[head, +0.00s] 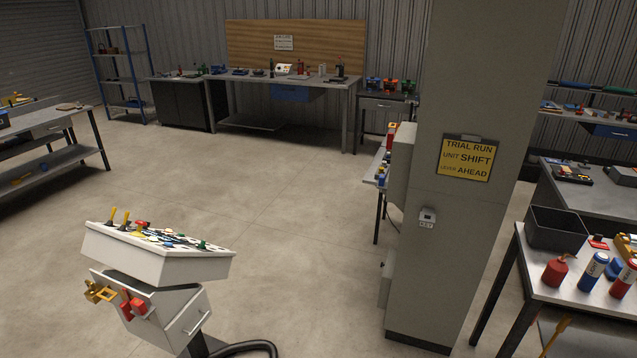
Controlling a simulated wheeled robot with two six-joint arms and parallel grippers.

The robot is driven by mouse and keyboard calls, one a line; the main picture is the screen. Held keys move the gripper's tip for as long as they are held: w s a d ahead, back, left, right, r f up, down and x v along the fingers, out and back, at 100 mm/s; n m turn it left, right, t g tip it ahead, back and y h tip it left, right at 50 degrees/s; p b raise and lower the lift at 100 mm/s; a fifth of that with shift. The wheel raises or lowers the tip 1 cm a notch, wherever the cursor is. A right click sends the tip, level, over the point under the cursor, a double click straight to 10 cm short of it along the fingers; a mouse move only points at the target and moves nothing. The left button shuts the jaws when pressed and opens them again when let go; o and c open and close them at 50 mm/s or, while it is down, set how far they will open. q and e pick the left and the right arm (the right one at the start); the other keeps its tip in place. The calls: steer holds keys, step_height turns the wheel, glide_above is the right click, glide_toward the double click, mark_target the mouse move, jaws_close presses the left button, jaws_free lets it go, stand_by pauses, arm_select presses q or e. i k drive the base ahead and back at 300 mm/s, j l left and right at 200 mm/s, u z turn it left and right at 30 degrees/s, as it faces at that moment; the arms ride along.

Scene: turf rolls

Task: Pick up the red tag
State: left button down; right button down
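I cannot tell for sure which item is the red tag. A small flat red item with a pale part (598,242) lies on the right table, beside the black bin. A red piece (131,304) hangs on the front of the white control console, next to a yellow piece (99,291). Both are small in the head view, and their details are unclear. Neither of my grippers is in view.
The white control console (150,262) stands front left with a dark hose on the floor. A grey pillar (480,100) with a yellow sign (467,159) separates it from the right table (540,283), which holds a black bin (556,229) and bottles. The middle floor (290,200) is clear.

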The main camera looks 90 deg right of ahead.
mark_target(596, 242)
steer(key=z, duration=4.55)
steer(key=i+j, duration=0.35)
steer(key=i, duration=0.2)
steer(key=i+j, duration=0.3)
steer(key=i, duration=0.25)
steer(key=i+j, duration=0.35)
steer(key=i, duration=0.2)
steer(key=i+j, duration=0.35)
steer(key=i, duration=0.2)
steer(key=z, duration=1.4)
